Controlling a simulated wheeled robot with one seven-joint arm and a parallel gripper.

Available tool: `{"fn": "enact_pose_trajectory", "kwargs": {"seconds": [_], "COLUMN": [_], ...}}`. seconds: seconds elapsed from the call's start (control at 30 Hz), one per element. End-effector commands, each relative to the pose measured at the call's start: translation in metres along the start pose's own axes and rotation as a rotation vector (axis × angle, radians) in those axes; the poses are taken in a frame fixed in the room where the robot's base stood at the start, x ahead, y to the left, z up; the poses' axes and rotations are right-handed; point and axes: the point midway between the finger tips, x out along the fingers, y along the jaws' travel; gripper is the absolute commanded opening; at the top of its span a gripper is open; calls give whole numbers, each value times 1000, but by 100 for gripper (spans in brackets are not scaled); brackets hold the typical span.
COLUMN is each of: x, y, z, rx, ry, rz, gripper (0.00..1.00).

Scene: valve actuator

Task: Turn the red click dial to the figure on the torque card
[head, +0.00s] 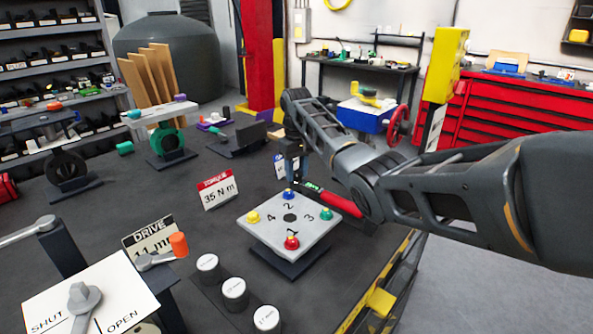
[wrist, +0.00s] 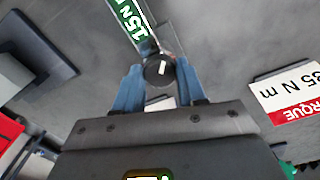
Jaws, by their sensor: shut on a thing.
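The torque card (head: 217,190) stands on the dark bench and reads 35 N m; part of it shows at the right in the wrist view (wrist: 290,92). A tool lies right of the card, with a green label (head: 312,188) and a red cylindrical end, apparently the red click dial (head: 338,203). In the wrist view the green label (wrist: 130,20) reads 15 N, its end cut off. My gripper (head: 293,168) points down. Its blue fingers (wrist: 158,75) are shut on a dark round end of the tool (wrist: 158,70) with a white mark. The red end is out of the wrist view.
A grey plate (head: 270,235) with several coloured, numbered bolts is close in front of the tool. Several round sockets (head: 234,290) and a DRIVE card (head: 150,240) stand nearer. A green valve (head: 167,142) stands at the back left. Bare bench lies left of the torque card.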

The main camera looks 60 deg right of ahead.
Motion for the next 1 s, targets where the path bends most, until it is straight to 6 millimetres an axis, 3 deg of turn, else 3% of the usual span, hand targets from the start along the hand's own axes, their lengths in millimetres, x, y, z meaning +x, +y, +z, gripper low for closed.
{"fn": "enact_pose_trajectory", "kwargs": {"seconds": [0.37,0.4,0.6,0.67,1.0], "x": [-2,-2,-1,-1,-7], "y": [0,0,0,0,0], "z": [-2,-2,-1,-1,-1], "rx": [3,3,3,3,3], "ry": [6,6,4,3,3], "rz": [1,1,0,0,0], "gripper": [10,42,61,66,66]}}
